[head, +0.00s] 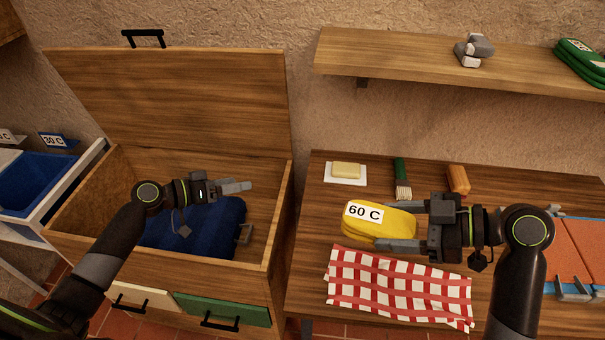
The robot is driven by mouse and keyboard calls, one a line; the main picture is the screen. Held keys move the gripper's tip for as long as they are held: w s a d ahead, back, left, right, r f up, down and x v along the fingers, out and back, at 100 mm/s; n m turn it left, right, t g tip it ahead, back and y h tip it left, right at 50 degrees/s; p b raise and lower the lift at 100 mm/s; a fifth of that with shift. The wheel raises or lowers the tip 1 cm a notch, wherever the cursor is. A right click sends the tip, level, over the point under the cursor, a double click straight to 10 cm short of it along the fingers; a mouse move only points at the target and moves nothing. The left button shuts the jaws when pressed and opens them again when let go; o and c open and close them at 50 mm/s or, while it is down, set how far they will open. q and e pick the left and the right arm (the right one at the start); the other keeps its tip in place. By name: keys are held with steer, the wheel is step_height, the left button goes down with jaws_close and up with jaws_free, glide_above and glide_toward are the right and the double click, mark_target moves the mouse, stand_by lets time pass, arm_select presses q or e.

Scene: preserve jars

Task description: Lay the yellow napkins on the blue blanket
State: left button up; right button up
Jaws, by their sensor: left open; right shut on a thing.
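The yellow napkins (378,228) are a folded stack with a white "60 C" label, at the table's middle. My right gripper (402,226) is shut on them, one finger along each side. I cannot tell whether they touch the table. The blue blanket (205,232) lies folded inside the open wooden chest on the left, partly hidden by my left arm. My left gripper (243,187) is open and empty above the blanket's far edge.
The chest's lid (180,95) stands up at the back. A red checked cloth (398,290) lies in front of the napkins. Butter (346,170), a green brush (402,178) and an orange block (458,179) stand behind them. A shelf (400,62) overhangs the table.

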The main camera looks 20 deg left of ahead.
arm_select(q)
steer(key=s+d+r+m+g+h, duration=0.1)
steer(key=d+r+m+g+h, duration=0.35)
steer(key=d+r+m, duration=0.55)
steer(key=m+g+y, duration=0.1)
steer(key=m+g, duration=0.6)
steer(key=g, duration=0.1)
glide_toward(352, 207)
steer(key=x, duration=1.2)
steer(key=shift+w, duration=0.1)
steer(key=c, duration=0.8)
steer(key=o, duration=0.8)
steer(key=shift+a, duration=0.1)
